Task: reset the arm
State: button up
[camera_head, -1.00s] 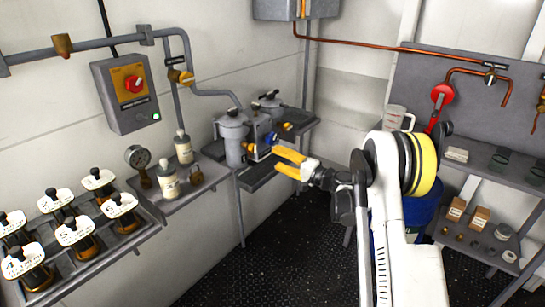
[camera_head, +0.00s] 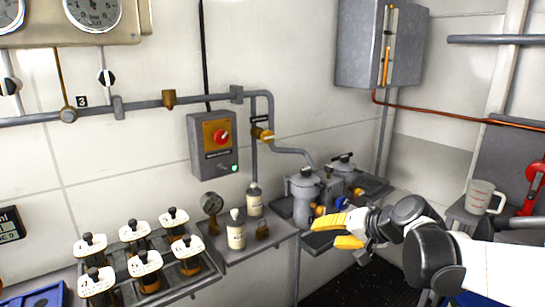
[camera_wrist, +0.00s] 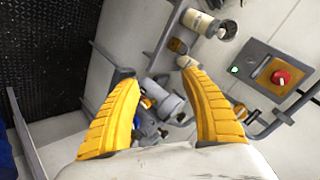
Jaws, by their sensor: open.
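My gripper (camera_head: 347,231) has yellow fingers and is at the right of the head view, in front of the shelf with the grey filter housings (camera_head: 306,197). In the wrist view my gripper (camera_wrist: 160,115) shows its two fingers spread apart with nothing between them. The grey housings (camera_wrist: 166,103) appear beyond the gap between the fingers. My white arm reaches in from the lower right of the head view.
A rack of several white-labelled jars (camera_head: 148,264) stands at lower left. Two bottles (camera_head: 236,230) and a gauge (camera_head: 211,204) stand on the middle shelf. A switch box (camera_head: 213,145) and pipes line the wall. Dark floor (camera_head: 350,285) shows below.

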jog(key=s+d+f+n+h, duration=0.1)
jog(key=s+d+f+h, duration=0.1)
jog(key=s, duration=1)
jog(key=s+d+f+n+g+h, duration=0.1)
jog(key=s+h, duration=0.3)
jog(key=s, duration=0.9)
jog(key=shift+s+d+f+n, duration=0.15)
jog(key=shift+d+f+n, duration=0.4)
jog(key=shift+n, duration=0.25)
